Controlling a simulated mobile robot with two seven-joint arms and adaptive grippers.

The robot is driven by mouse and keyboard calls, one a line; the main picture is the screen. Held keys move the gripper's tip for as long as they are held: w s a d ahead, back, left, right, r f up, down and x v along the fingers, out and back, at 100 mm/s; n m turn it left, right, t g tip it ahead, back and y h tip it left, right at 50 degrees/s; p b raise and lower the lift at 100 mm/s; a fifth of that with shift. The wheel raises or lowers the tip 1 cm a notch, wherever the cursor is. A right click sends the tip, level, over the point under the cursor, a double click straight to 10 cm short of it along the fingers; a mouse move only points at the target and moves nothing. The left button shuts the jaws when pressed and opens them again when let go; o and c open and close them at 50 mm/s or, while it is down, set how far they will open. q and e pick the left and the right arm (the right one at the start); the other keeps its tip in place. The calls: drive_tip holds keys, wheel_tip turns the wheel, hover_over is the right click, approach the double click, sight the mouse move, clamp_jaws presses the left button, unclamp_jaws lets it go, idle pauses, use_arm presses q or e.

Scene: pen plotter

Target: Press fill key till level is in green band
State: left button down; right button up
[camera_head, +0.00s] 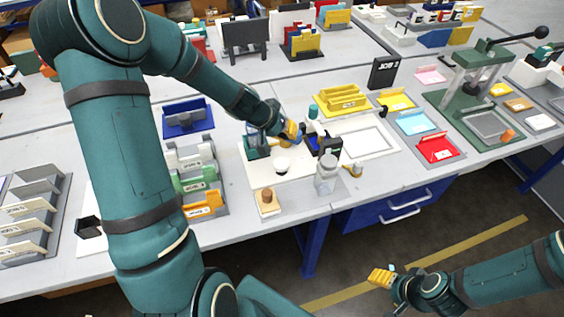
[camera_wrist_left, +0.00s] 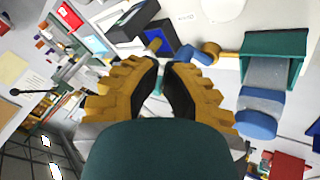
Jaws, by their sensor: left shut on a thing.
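My left gripper (camera_head: 291,130) is over the white board, between a teal stand (camera_head: 258,147) and a dark blue and black block (camera_head: 325,144). In the left wrist view its yellow fingers (camera_wrist_left: 166,72) are close together, on something small that I cannot make out. I cannot make out the fill key, level or green band. My right gripper (camera_head: 382,277) is away from the table, over the floor.
A clear jar (camera_head: 327,172) and a wooden block (camera_head: 268,203) stand near the table's front edge. Labelled trays are to the left; a red tray (camera_head: 437,150) and a green press (camera_head: 480,75) are to the right.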

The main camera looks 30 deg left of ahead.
use_arm(q)
drive_tip(key=b, duration=0.6)
hover_over(286, 163)
wheel_tip(286, 163, down, 8)
drive_tip(key=shift+w+r, duration=0.1)
drive_tip(key=shift+r, duration=0.05)
drive_tip(key=shift+f+b, duration=0.55)
drive_tip(key=shift+b, duration=0.3)
drive_tip(key=shift+f, duration=0.1)
idle(0.4)
drive_tip(key=shift+f+b, duration=0.35)
drive_tip(key=shift+b, duration=0.35)
drive_tip(key=shift+f, duration=0.7)
idle(0.6)
idle(0.3)
drive_tip(key=shift+r+p, duration=0.75)
drive_tip(key=shift+r, duration=0.4)
